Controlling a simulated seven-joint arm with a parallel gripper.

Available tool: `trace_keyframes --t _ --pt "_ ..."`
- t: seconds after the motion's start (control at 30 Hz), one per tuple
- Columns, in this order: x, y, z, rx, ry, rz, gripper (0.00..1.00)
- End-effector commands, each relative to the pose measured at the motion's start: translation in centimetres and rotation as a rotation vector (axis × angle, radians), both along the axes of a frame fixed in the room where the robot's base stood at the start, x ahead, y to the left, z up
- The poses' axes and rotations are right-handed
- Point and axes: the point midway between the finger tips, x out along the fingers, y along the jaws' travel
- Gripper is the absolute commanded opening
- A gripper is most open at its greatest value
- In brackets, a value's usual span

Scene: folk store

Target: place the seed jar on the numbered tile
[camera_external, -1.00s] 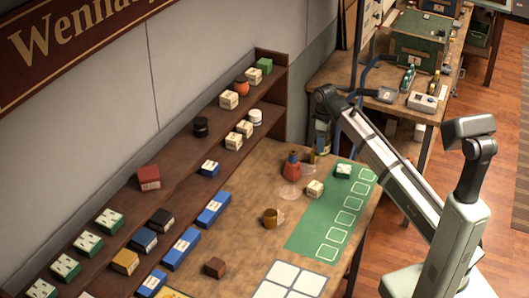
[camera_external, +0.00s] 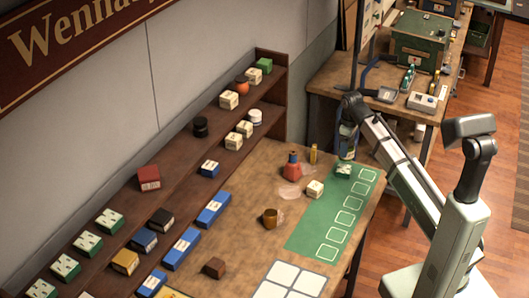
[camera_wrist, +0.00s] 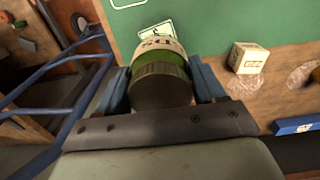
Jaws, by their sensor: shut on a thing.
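My gripper (camera_wrist: 162,84) is shut on the seed jar (camera_wrist: 160,68), which has a dark round end, a green band and a cream label with lettering. In the external view my gripper (camera_external: 346,153) is over the far end of the green mat (camera_external: 312,226); the jar is hard to make out there. A green-and-white piece with a printed mark (camera_external: 343,171) lies at that end and also shows just beyond the jar in the wrist view (camera_wrist: 155,32). I cannot tell whether it is the numbered tile. I cannot see whether the jar touches anything.
A cream box (camera_external: 315,188) stands beside the mat, near a red flask (camera_external: 291,168) and a slim amber bottle (camera_external: 313,154). A brown mug (camera_external: 270,218) and dark block (camera_external: 214,267) are nearer. Shelves line the left. The mat's nearer outlined squares are clear.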

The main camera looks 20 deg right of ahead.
Motion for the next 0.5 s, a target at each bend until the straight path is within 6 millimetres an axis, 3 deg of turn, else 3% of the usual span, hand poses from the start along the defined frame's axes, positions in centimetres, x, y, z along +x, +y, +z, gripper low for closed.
trace_keyframes --t 0.5 --pt "-0.1 0.0 -4.7 0.0 0.0 0.001 0.29"
